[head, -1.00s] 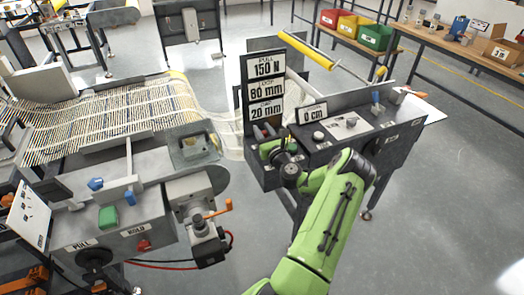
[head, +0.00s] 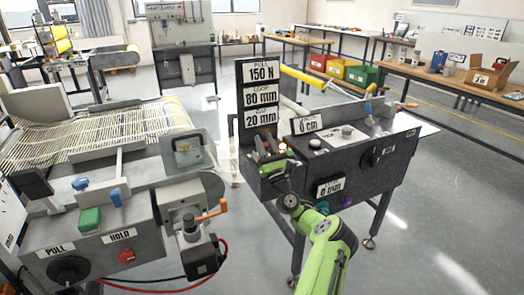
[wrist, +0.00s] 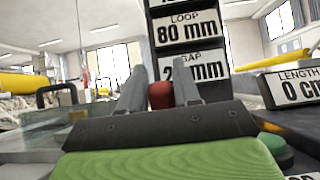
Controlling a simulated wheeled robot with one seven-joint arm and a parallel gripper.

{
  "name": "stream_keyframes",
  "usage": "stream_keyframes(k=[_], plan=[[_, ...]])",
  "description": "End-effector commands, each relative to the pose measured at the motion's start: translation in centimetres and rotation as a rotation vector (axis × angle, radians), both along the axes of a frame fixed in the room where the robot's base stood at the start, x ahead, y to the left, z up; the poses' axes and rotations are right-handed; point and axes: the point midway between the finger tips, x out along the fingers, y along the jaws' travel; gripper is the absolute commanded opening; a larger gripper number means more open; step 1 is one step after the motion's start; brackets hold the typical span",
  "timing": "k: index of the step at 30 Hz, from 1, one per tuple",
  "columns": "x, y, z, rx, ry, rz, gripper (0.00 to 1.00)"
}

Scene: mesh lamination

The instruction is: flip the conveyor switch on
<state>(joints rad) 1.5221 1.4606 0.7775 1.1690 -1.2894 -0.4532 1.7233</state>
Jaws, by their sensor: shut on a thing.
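My gripper (head: 266,150) is at the left end of the dark control bench (head: 345,160), just below the sign stack. In the wrist view, my gripper (wrist: 158,88) has its two grey fingers on either side of a small red switch piece (wrist: 161,95) and is shut on it. The lower part of the red piece is hidden behind the gripper's dark palm. In the head view, the fingers largely hide it. Whether the switch is on or off cannot be told.
A sign stack (head: 260,92) stands right behind my gripper. A "0 cm" sign (head: 306,124) and a green button (wrist: 272,147) are close on the right. The mesh conveyor (head: 100,130) and its PULL/HOLD console (head: 95,240) are on the left. Open floor lies at front right.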

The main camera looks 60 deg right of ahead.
Motion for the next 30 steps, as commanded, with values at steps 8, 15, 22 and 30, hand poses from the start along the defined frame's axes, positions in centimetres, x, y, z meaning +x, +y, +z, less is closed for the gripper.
stream_keyframes(k=[8, 15, 22, 30], plan=[[-0.1, -0.2, -0.2, 0.001, -0.006, 0.002, 0.0], [-0.1, -0.2, -0.2, 0.001, -0.005, 0.002, 0.43], [0.0, -0.2, -0.1, 0.0, -0.006, 0.001, 0.53], [-1.4, 0.6, -1.4, 0.006, -0.002, 0.002, 0.53]])
